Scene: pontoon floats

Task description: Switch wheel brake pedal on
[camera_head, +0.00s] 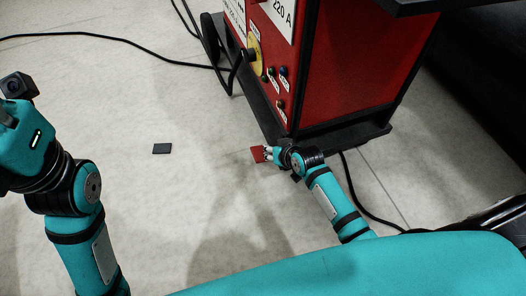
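A small red flat piece (258,154), which looks like the brake pedal, is low at the near-left corner of the red machine's black base. My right arm reaches in from the lower right. Its gripper (270,153) is right at the red piece. It is too small to tell whether the fingers touch the piece or whether they are open or shut. My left arm stands at the left edge, far from the pedal, and its fingers do not show.
The red welding machine (345,65) stands on a black wheeled base (350,137). Black cables run across the pale floor at upper left and beside the base. A small dark flat block (162,148) lies on the floor.

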